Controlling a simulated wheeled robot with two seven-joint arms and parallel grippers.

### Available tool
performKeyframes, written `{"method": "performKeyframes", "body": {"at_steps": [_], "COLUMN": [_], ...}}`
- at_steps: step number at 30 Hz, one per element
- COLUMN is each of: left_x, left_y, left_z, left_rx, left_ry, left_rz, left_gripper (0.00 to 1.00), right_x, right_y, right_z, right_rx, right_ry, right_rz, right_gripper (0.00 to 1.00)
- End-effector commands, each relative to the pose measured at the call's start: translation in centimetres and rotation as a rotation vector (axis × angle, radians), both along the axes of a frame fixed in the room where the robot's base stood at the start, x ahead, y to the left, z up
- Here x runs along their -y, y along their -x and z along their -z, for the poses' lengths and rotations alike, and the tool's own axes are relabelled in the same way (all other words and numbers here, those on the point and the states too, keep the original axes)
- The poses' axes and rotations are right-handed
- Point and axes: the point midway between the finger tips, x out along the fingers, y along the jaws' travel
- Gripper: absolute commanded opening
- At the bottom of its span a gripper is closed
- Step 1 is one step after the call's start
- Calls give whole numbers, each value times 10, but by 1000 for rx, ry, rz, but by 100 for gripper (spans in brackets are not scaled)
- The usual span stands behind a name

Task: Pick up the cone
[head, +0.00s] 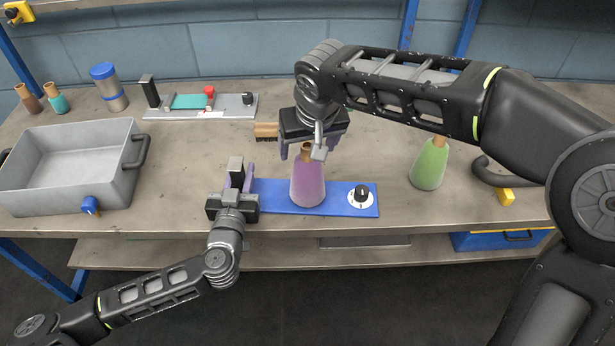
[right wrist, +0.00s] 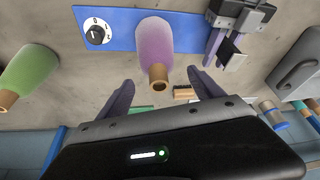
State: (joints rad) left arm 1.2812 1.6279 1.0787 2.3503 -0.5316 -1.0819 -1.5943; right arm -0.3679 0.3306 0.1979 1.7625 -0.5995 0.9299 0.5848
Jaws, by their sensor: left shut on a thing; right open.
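A purple yarn cone (head: 308,187) with a brown tip stands upright on the blue base plate (head: 334,206). It also shows in the right wrist view (right wrist: 154,42). My right gripper (head: 302,151) is open at the cone's top, with fingers on either side of the tip in the right wrist view (right wrist: 161,85); no contact is visible. A green cone (head: 430,164) stands further right.
A grey metal tub (head: 72,165) stands at the left, with a blue-lidded jar (head: 109,87) and two small cones behind it. A grey device (head: 216,110) and a brush (head: 266,131) lie behind the plate. A dial (head: 361,195) sits on the plate's right end.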

Motion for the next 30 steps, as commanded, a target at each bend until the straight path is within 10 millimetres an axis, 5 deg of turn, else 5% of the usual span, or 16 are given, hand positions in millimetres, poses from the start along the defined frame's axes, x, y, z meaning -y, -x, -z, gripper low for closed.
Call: {"method": "performKeyframes", "body": {"at_steps": [10,21,30], "left_x": [0,0,0], "left_y": [0,0,0], "left_z": [0,0,0], "left_rx": [0,0,0], "left_ry": [0,0,0], "left_rz": [0,0,0], "left_gripper": [0,0,0], "right_x": [0,-3,-3], "right_y": [-1,-19,-20], "right_z": [3,45,48], "right_rx": [-1,-2,0], "right_ry": [0,1,0], "right_rz": [0,-1,0], "right_gripper": [76,76,76]}}
